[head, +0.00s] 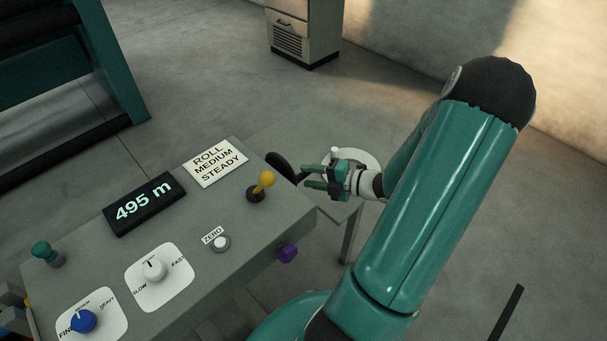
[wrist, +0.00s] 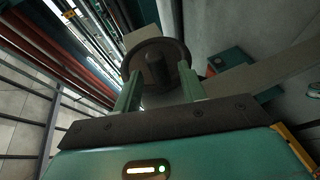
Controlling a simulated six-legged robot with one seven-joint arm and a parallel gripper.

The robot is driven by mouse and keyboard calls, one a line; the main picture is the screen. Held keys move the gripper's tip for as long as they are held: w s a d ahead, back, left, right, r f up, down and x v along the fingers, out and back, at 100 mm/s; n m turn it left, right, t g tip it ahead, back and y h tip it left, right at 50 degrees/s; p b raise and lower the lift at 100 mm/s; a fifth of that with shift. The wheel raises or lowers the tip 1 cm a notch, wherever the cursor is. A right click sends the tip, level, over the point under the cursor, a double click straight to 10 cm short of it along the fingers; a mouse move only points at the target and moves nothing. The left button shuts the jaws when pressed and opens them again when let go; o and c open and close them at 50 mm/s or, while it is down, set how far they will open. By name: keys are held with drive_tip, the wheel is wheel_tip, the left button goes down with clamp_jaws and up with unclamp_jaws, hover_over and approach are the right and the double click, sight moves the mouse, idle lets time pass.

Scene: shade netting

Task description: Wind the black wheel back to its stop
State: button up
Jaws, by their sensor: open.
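The black wheel (head: 279,166) is on the far right side of the grey console, seen nearly edge-on in the head view and partly hidden by the console. In the wrist view the wheel (wrist: 172,48) is a dark disc with a thick dark hub in its middle. My gripper (head: 305,176) is open, just to the right of the wheel, with its fingers pointing at it. In the wrist view the two green fingers (wrist: 159,72) stand on either side of the hub. I cannot tell whether they touch the wheel.
The console carries a display reading 495 m (head: 144,203), a yellow lever (head: 265,181), a ZERO button (head: 220,242), a white knob (head: 154,268), a blue knob (head: 84,320) and a teal knob (head: 44,252). A purple knob (head: 288,253) juts from its side. A cabinet (head: 304,30) stands behind.

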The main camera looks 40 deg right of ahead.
drive_tip(key=shift+x, duration=1.35)
clamp_jaws()
drive_tip(key=shift+f, duration=0.1)
drive_tip(key=shift+w+f+n+t+y, duration=0.25)
drive_tip(key=shift+f+n+t+y, duration=0.45)
drive_tip(key=shift+t, duration=0.5)
drive_tip(key=shift+w+f+n+t+y, duration=0.3)
drive_tip(key=shift+f+n+t+y, duration=0.25)
drive_tip(key=shift+n+t+y, duration=0.5)
drive_tip(key=shift+w+f+n+t+y, duration=0.25)
drive_tip(key=shift+f+n+t+y, duration=0.3)
drive_tip(key=shift+t, duration=0.8)
